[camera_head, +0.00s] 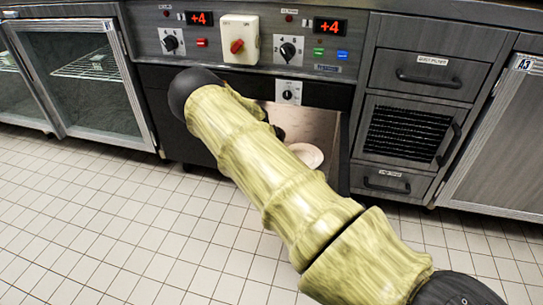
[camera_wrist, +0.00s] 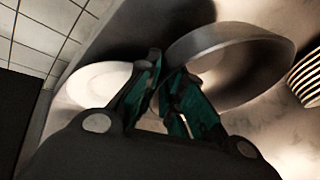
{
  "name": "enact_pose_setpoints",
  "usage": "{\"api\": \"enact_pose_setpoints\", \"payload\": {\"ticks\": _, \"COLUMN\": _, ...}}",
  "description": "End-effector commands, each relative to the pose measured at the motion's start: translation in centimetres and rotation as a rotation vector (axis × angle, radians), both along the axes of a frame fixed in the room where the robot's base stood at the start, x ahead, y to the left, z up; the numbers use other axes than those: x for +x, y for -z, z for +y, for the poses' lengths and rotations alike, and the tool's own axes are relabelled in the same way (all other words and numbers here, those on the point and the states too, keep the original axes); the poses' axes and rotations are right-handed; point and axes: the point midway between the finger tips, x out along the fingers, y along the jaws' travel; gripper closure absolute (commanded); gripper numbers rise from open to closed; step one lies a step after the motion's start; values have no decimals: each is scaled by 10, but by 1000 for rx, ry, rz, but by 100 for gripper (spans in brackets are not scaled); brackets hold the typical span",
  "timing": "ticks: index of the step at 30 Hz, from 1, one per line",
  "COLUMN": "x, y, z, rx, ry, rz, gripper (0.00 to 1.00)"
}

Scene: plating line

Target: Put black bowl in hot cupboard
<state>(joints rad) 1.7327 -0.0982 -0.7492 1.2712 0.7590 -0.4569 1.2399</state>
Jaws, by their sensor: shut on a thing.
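The black bowl (camera_wrist: 235,38) shows in the wrist view as a dark grey rim and wall, tilted, right against the fingertips. My gripper (camera_wrist: 162,72) has teal-padded fingers and is shut on the bowl's edge; the exact contact is partly hidden. The hot cupboard (camera_head: 318,122) is the open, lit compartment under the control panel in the head view. My arm reaches into its opening and hides much of it. The bowl cannot be made out in the head view. A pale dish (camera_head: 307,155) lies inside the cupboard; a white plate (camera_wrist: 95,84) shows left of my fingers in the wrist view.
A striped round item (camera_wrist: 306,76) is at the right edge of the wrist view. The control panel (camera_head: 255,40) sits above the opening. Drawers (camera_head: 425,75) stand to the right, glass-door fridges (camera_head: 90,75) to the left. The tiled floor (camera_head: 110,220) in front is clear.

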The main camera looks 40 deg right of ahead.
Motion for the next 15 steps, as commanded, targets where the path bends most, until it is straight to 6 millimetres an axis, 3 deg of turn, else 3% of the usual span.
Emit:
{"api": "enact_pose_setpoints", "payload": {"ticks": 7, "x": 9, "y": 6, "z": 1, "rx": 0, "ry": -1, "rz": 0, "gripper": 100}}
{"api": "enact_pose_setpoints", "payload": {"ticks": 15, "x": 9, "y": 34, "z": 1, "rx": -1, "ry": -2, "rz": -1, "gripper": 100}}
